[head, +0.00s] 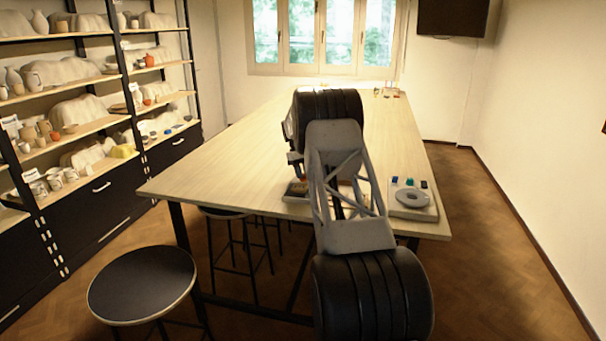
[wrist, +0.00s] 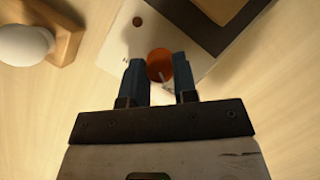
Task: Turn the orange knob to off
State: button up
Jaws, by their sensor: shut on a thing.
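The orange knob (wrist: 159,62) is a round disc on a white panel (wrist: 118,45), seen in the wrist view. My gripper (wrist: 158,66) has one dark blue-grey finger on each side of the knob and is shut on it. A pale pointer mark shows at the knob's near edge, between the fingers. Small dark marks sit on the panel to the left and right of the knob, too small to read. In the head view my arm hides the knob and the gripper.
In the wrist view, a small brown dot (wrist: 137,21) and a dark plate lie beyond the knob; a white rounded thing (wrist: 24,44) on wood stands left. In the head view, a grey round wheel (head: 412,198) sits right on the long table (head: 220,165); a stool (head: 142,284) stands in front.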

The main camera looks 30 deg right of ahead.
dwell(0.4)
jog(key=o, duration=0.9)
jog(key=v, duration=0.8)
jog(key=shift+s, duration=0.1)
